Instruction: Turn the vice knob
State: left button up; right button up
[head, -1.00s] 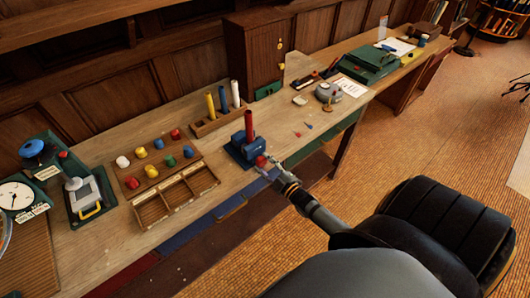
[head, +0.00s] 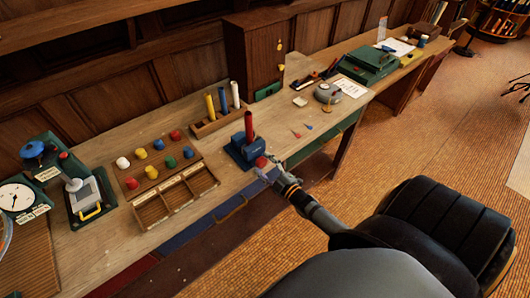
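The blue vice (head: 240,152) stands near the front edge of the bench, with a red rod (head: 249,127) upright in it. Its red knob (head: 261,161) faces the front, toward my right arm. My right gripper (head: 265,168) is at the knob, its fingertips beside or around it. The fingers are too small here to tell whether they are closed on the knob. My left gripper is not in view.
A wooden rack (head: 217,122) with upright rods stands behind the vice. A board of coloured knobs (head: 131,182) and a divided wooden tray (head: 152,211) are to the left. A grey round device (head: 327,92) sits to the right. A black chair (head: 440,230) is at the front right.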

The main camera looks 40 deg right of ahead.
jog(key=s, duration=0.8)
jog(key=shift+d, duration=0.35)
jog(key=s+d+f+m+g+h+b, duration=0.1)
jog(key=s+f+m+g, duration=0.3)
jog(key=f, duration=0.8)
jog(key=s+d+f+m+g+h+b, duration=0.1)
jog(key=s+f+m+g, duration=0.3)
jog(key=f, duration=0.8)
jog(key=s+a+f+m+g+b, duration=0.1)
jog(key=s+a+f+g, duration=0.2)
jog(key=s+f, duration=0.5)
jog(key=s+a+f+m+g+b, duration=0.1)
jog(key=s+a+f+g, duration=0.3)
jog(key=s+f, duration=0.5)
jog(key=s+m+g, duration=0.1)
jog(key=s, duration=0.6)
jog(key=shift+m+g, duration=0.3)
jog(key=shift+g, duration=0.1)
